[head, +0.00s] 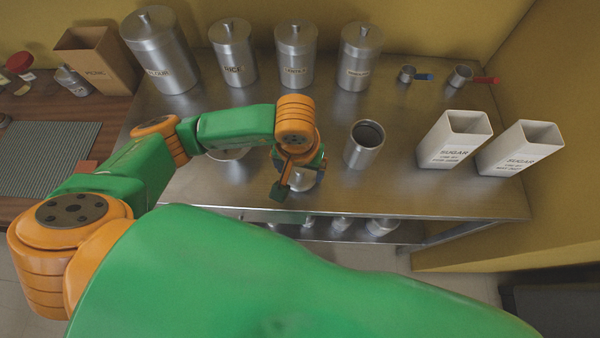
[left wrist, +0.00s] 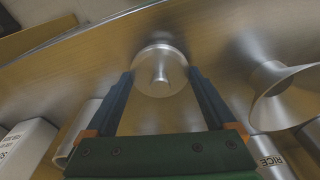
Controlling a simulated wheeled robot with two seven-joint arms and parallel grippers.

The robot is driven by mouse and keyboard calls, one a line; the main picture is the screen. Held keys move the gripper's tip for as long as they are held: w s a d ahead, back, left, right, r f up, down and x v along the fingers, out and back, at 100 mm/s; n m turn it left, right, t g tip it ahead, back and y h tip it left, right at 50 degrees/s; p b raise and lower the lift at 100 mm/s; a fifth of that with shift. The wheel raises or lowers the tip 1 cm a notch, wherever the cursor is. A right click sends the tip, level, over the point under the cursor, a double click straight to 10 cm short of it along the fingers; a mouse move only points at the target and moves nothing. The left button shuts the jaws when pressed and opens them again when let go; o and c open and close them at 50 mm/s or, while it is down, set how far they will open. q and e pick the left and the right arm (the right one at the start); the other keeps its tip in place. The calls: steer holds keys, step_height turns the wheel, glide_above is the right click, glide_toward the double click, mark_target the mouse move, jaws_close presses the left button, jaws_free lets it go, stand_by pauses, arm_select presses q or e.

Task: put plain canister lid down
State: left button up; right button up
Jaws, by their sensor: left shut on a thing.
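My left gripper (head: 299,178) is low over the front part of the steel table, shut on the round steel canister lid (head: 302,184). In the left wrist view the lid (left wrist: 160,83) sits between the two fingertips of the left gripper (left wrist: 160,74), its knob pointing toward the camera. I cannot tell whether the lid touches the table. The plain canister (head: 364,146) stands upright and open to the right of the gripper, without a label. Part of its side shows at the lower left of the wrist view (left wrist: 75,135). My right gripper is not in view.
Lidded canisters stand along the back, including rice (head: 232,55). Two white sugar cartons (head: 454,142) stand at the right. Small measuring cups (head: 459,77) lie at the back right. A funnel (left wrist: 280,92) is close to the gripper. The table's front edge (head: 430,214) is near.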

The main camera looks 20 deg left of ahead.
mark_target(299, 178)
arm_select(q)
steer(key=shift+f, duration=0.3)
steer(key=o, duration=1.1)
steer(key=shift+f, duration=0.1)
steer(key=shift+c, duration=0.2)
step_height(299, 178, up, 12)
steer(key=s, duration=0.1)
steer(key=shift+s+p, duration=0.2)
steer(key=shift+p, duration=0.1)
